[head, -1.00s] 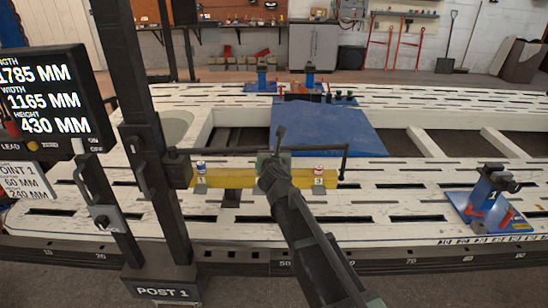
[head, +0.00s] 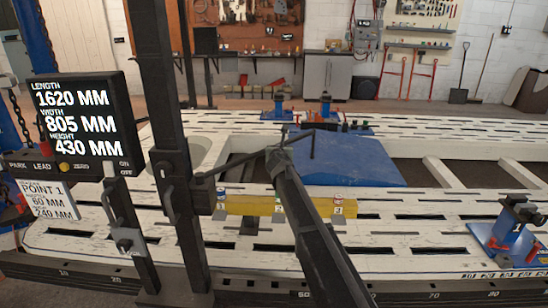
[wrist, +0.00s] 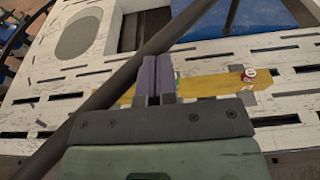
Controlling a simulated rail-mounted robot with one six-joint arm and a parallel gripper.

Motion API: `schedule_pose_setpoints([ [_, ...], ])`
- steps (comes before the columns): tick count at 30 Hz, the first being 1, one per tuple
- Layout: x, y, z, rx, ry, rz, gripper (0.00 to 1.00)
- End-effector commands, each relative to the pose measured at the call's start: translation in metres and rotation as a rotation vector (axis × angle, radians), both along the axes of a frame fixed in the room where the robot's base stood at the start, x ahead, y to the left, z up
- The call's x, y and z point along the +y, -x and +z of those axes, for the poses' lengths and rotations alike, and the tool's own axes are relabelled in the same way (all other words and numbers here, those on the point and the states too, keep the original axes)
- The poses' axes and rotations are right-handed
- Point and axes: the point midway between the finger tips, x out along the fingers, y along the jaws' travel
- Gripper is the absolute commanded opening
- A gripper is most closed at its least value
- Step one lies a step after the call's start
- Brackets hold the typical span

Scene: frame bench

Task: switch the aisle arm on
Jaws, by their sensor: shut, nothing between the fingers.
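A black display box (head: 85,118) on the left reads length 1620, width 805 and height 430 mm. At its lower right edge are ON and OFF labels (head: 124,168) beside a small pale switch (head: 110,170); I cannot tell its position. A thin dark measuring arm (head: 235,168) reaches from the upright post over the bench and has a downward tip at its far end. My gripper (head: 279,153) is at this arm, well right of the switch. In the wrist view its fingers (wrist: 155,78) are shut and empty, with the dark bar (wrist: 115,88) passing beside or behind them; contact is unclear.
The dark post (head: 178,150) stands between my gripper and the display. A yellow beam (head: 265,206) with small cans lies on the white slotted bench (head: 380,233). A blue plate (head: 345,165) lies behind, and a blue clamp (head: 512,235) stands at the right.

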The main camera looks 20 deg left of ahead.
Motion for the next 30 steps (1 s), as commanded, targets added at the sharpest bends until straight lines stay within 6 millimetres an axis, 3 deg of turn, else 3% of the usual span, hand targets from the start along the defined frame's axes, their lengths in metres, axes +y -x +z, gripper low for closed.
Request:
schedule_pose_setpoints([
  [6,0.002,-0.015,0.0,-0.001,0.0,-0.004,0.0],
  [20,0.001,-0.021,0.0,-0.001,-0.001,-0.008,0.0],
  [25,-0.007,-0.012,0.005,-0.002,-0.001,-0.009,0.0],
  [30,-0.028,0.014,0.018,-0.006,-0.003,-0.007,0.0],
])
